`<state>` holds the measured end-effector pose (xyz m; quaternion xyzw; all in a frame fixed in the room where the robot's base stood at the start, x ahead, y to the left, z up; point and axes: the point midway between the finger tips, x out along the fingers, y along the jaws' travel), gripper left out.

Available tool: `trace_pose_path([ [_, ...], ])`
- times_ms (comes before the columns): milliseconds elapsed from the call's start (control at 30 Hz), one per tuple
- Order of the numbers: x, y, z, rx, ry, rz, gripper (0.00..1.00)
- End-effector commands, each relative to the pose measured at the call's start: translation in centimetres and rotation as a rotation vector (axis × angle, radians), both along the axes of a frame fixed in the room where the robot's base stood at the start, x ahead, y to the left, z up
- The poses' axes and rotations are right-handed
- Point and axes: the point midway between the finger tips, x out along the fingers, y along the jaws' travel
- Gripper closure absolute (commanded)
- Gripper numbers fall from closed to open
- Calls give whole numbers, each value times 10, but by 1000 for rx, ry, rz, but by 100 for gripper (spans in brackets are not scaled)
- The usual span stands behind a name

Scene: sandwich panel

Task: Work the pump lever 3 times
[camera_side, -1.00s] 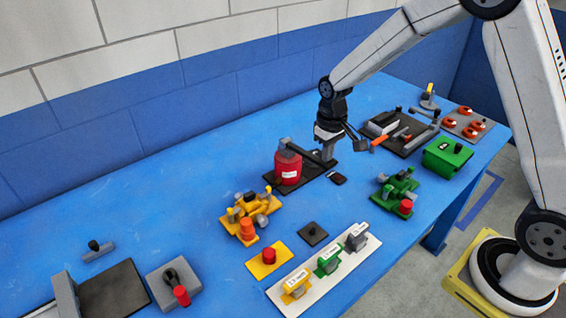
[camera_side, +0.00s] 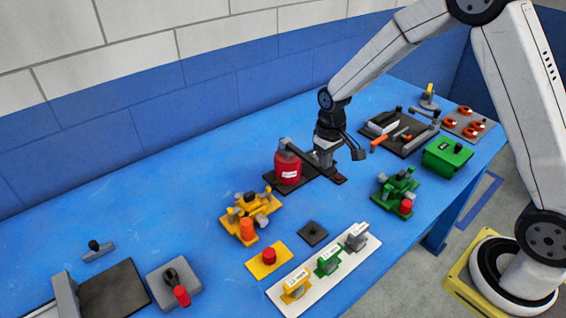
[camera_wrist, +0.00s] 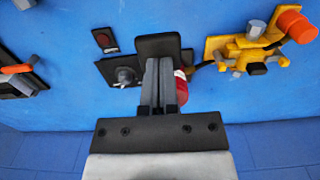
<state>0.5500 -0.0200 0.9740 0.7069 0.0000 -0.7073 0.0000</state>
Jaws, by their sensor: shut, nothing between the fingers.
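The pump has a red cylinder (camera_side: 288,167) with a white label on a black base plate (camera_side: 275,186). Its dark lever (camera_side: 305,157) slopes down to the right from the cylinder's top, its far end low over the plate's right end. My gripper (camera_side: 325,163) is shut and empty, its tips down at the lever; the side view does not settle whether they touch. In the wrist view the closed fingers (camera_wrist: 160,82) lie in front of the black lever handle (camera_wrist: 158,45) and hide part of the red cylinder (camera_wrist: 182,88).
A yellow valve assembly (camera_side: 247,212) stands in front of the pump, and a green one (camera_side: 396,190) to its right. A dark tool tray (camera_side: 385,143) and a green box (camera_side: 447,155) lie farther right.

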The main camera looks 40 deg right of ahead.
Motion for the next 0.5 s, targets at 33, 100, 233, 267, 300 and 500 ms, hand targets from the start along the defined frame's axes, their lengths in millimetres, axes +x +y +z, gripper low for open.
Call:
trace_pose_path([
  [33, 0, 0, -2, 0, -1, 0, 100],
  [100, 0, 0, -3, 0, -1, 0, 100],
  [233, 0, 0, -6, 0, -1, 0, 100],
  [267, 0, 0, -6, 0, -1, 0, 100],
  [300, 0, 0, -7, 0, -1, 0, 100],
  [500, 0, 0, -7, 0, -1, 0, 100],
])
